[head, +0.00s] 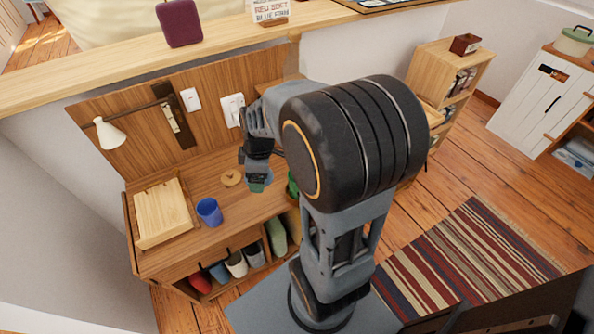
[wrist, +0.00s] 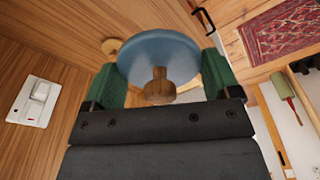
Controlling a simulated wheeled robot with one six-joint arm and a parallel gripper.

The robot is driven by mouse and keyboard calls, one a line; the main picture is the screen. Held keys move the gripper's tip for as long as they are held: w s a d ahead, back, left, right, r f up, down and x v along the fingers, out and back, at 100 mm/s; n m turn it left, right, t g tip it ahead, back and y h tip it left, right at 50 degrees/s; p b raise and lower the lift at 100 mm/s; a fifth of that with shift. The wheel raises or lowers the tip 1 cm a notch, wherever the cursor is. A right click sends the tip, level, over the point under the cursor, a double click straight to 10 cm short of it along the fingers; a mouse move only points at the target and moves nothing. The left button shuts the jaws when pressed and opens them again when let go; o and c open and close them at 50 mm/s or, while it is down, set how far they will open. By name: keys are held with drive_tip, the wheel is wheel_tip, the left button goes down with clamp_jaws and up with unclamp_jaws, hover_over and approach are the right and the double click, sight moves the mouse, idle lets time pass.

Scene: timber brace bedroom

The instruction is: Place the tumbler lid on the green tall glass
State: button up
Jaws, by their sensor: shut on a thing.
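The tumbler lid (wrist: 158,52) is a blue-grey disc with a wooden knob. In the wrist view it sits between the two green finger pads of my gripper (wrist: 162,82), which is shut on it. In the head view my gripper (head: 257,180) holds the lid above the desk, and the lid is mostly hidden there. A green object (head: 292,186), likely the green tall glass, shows just to the right of my gripper in the head view. My arm covers most of it. The glass cannot be made out in the wrist view.
A blue cup (head: 209,211) stands on the desk, left of my gripper. A small round wooden piece (head: 231,177) lies behind it. A tilted wooden board or stand (head: 163,212) is at the desk's left end. A wooden back panel with switches (head: 190,99) rises behind.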

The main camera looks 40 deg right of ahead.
drive_tip(key=s+d+r+n+p, duration=0.1)
drive_tip(key=s+r+n, duration=0.4)
drive_tip(key=s+n, duration=0.2)
drive_tip(key=w+d+f+n, duration=0.1)
drive_tip(key=w+d+f, duration=0.5)
drive_tip(key=d+f, duration=0.6)
drive_tip(key=shift+w+f+g, duration=0.2)
drive_tip(key=shift+g, duration=0.2)
drive_tip(key=shift+f+b, duration=0.55)
drive_tip(key=shift+b, duration=0.25)
drive_tip(key=o, duration=0.8)
drive_tip(key=shift+c, duration=0.2)
drive_tip(key=shift+r, duration=0.15)
